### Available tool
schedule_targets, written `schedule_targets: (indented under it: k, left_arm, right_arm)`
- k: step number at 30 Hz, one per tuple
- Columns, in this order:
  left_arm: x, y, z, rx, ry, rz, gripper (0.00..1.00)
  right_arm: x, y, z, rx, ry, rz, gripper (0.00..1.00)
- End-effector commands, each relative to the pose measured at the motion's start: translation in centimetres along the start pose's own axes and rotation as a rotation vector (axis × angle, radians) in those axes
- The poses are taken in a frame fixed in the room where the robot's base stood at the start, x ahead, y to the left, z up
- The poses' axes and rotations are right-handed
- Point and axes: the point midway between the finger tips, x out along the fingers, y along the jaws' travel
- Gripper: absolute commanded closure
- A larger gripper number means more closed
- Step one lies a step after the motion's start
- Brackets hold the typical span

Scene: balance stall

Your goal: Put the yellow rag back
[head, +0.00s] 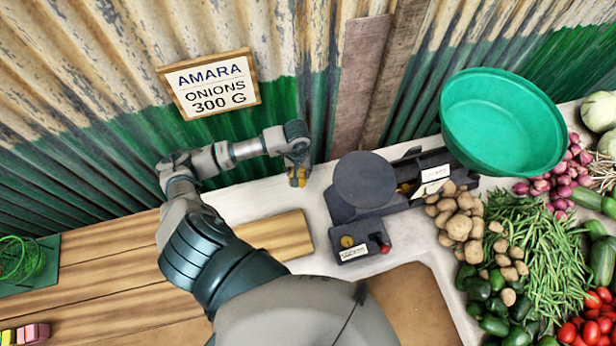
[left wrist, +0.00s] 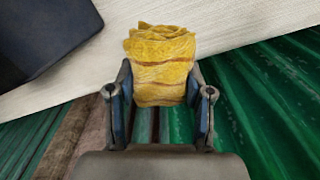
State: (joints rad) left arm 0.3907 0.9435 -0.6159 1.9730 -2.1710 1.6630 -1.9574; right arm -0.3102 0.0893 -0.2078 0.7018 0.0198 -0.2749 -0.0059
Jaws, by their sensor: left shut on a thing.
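The yellow rag (left wrist: 160,68) is a rolled, folded bundle with brownish stripes, between the fingers of my left gripper (left wrist: 160,105) in the left wrist view. The gripper is shut on it. In the head view my left gripper (head: 298,172) hangs over the pale cloth near the back wall, left of the dark scale, with a bit of the yellow rag (head: 298,182) showing below it. The rag's lower end is near the cloth; I cannot tell if it touches. My right gripper is not in view.
A dark balance scale (head: 363,180) stands just right of the gripper, with a green bowl (head: 502,120) on its far side. Potatoes (head: 460,215), beans and other vegetables fill the right. A sign (head: 209,84) hangs on the corrugated wall. A wooden board (head: 275,237) lies in front.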

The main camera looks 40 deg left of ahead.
Motion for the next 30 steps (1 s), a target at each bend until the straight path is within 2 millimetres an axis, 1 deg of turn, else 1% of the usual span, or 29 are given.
schedule_targets:
  k: [1, 6, 9, 14, 19, 21, 30]
  left_arm:
    - [0.6, -0.1, 0.2, -0.002, -0.004, -0.001, 0.87]
    - [4.1, -0.4, 0.1, -0.005, -0.008, 0.004, 0.87]
    - [5.6, -0.4, -0.1, -0.005, -0.007, 0.002, 0.87]
    - [7.0, -0.3, -0.2, -0.004, -0.008, 0.002, 0.87]
    - [9.5, -0.2, -0.1, -0.005, -0.009, 0.002, 0.87]
    - [10.1, -0.2, -0.1, -0.003, -0.006, 0.001, 0.87]
    - [10.2, -0.2, -0.1, -0.002, -0.005, 0.0, 0.87]
  right_arm:
    - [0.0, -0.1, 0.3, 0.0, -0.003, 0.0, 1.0]
    - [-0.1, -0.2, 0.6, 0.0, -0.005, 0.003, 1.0]
    - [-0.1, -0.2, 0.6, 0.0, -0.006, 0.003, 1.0]
    - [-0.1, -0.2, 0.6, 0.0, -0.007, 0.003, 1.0]
    - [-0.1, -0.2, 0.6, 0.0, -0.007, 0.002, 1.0]
    - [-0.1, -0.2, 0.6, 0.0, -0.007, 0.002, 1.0]
    - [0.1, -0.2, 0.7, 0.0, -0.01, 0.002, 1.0]
